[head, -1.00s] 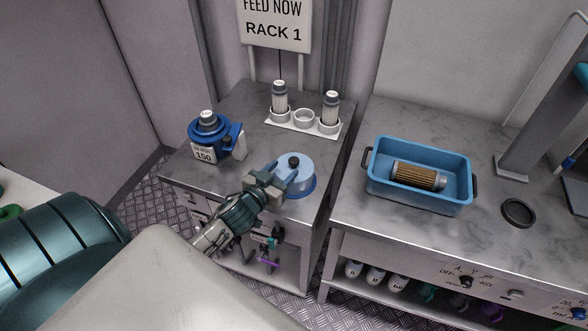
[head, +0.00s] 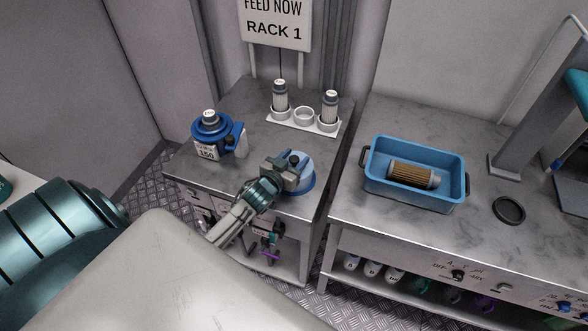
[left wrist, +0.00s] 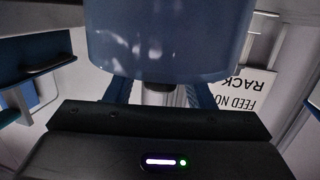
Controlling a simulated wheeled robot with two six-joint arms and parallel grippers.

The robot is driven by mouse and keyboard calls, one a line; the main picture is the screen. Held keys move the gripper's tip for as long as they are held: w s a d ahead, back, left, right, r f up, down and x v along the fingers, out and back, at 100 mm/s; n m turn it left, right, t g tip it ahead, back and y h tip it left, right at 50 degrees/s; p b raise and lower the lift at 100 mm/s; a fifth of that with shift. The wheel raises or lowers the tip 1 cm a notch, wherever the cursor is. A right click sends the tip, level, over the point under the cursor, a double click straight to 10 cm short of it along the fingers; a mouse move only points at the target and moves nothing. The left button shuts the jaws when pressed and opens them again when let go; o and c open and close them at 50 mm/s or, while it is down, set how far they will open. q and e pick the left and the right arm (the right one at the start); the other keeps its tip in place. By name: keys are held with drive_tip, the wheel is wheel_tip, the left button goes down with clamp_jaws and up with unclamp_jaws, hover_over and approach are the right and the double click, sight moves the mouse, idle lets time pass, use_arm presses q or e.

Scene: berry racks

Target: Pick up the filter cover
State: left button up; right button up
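The filter cover appears to be the light-blue round cover with a dark knob (head: 306,165), on a darker blue base at the front right of the left counter. My left gripper (head: 294,164) reaches over its near side, at the knob. In the left wrist view, the pale blue cover (left wrist: 168,35) fills the upper middle. The dark knob stands between the two blue fingers of my left gripper (left wrist: 160,92), with gaps visible on both sides. The gripper looks open. My right gripper is not in view.
A blue housing labelled 150 (head: 212,133) stands left on the counter. A white holder (head: 291,122) carries two capped cartridges behind. A blue bin (head: 415,200) with a brown filter (head: 411,175) and a dark ring (head: 509,210) are on the right counter, across a narrow gap.

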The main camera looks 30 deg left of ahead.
use_arm(q)
clamp_jaws()
